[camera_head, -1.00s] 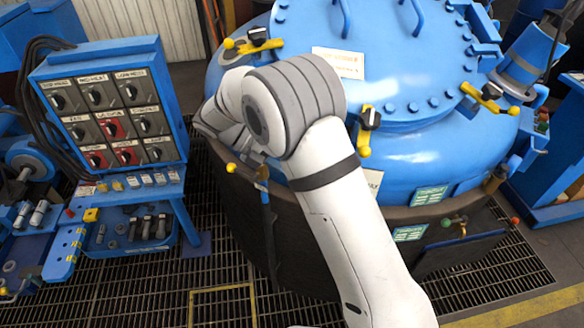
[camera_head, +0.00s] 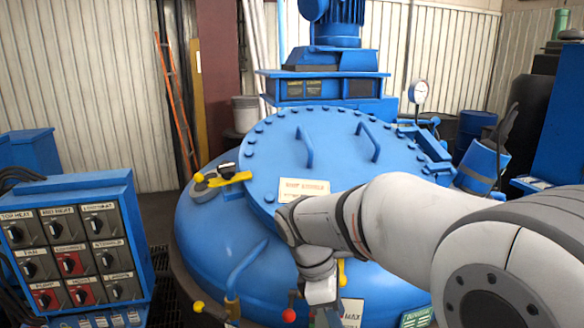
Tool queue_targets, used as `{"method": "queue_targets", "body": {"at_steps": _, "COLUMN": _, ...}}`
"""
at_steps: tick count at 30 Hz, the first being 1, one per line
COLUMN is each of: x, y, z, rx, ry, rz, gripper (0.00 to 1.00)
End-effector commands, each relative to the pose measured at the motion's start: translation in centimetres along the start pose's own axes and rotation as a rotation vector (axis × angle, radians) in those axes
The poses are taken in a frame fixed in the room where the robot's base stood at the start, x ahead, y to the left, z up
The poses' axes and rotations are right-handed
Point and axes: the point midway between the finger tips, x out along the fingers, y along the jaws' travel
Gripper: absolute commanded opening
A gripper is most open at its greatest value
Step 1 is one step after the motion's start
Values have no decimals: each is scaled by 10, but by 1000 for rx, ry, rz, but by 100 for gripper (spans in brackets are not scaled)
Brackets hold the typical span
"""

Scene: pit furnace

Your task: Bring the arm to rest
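My white arm reaches in from the lower right in the head view, across the front of the blue furnace (camera_head: 212,232). Its elbow is large and close at the lower right corner. Its wrist hangs downward in front of the furnace lid (camera_head: 345,135). My gripper (camera_head: 327,317) is at the bottom edge of the picture, below the wrist, and is mostly cut off. Its fingers cannot be made out, and I see nothing held. The arm's outline overlaps the lid's front, but I cannot tell the gap between them.
A blue control panel (camera_head: 70,245) with several knobs stands at the left. Yellow clamps (camera_head: 222,181) sit on the furnace rim. A pressure gauge (camera_head: 418,93) and a blue motor unit (camera_head: 325,70) stand behind. An orange ladder (camera_head: 176,100) leans on the back wall.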

Motion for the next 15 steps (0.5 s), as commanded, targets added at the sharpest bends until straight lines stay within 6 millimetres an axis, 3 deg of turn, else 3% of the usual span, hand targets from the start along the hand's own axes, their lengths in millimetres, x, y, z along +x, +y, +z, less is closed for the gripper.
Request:
{"method": "queue_targets", "body": {"at_steps": 1, "x": 6, "y": -11, "z": 13, "rx": 131, "ry": 53, "rz": 15, "gripper": 36}}
{"method": "queue_targets", "body": {"at_steps": 6, "x": 21, "y": -46, "z": 42, "rx": 599, "ry": 234, "rz": 38, "gripper": 36}}
{"method": "queue_targets", "body": {"at_steps": 15, "x": 48, "y": -93, "z": 66, "rx": 1278, "ry": 511, "rz": 18, "gripper": 36}}
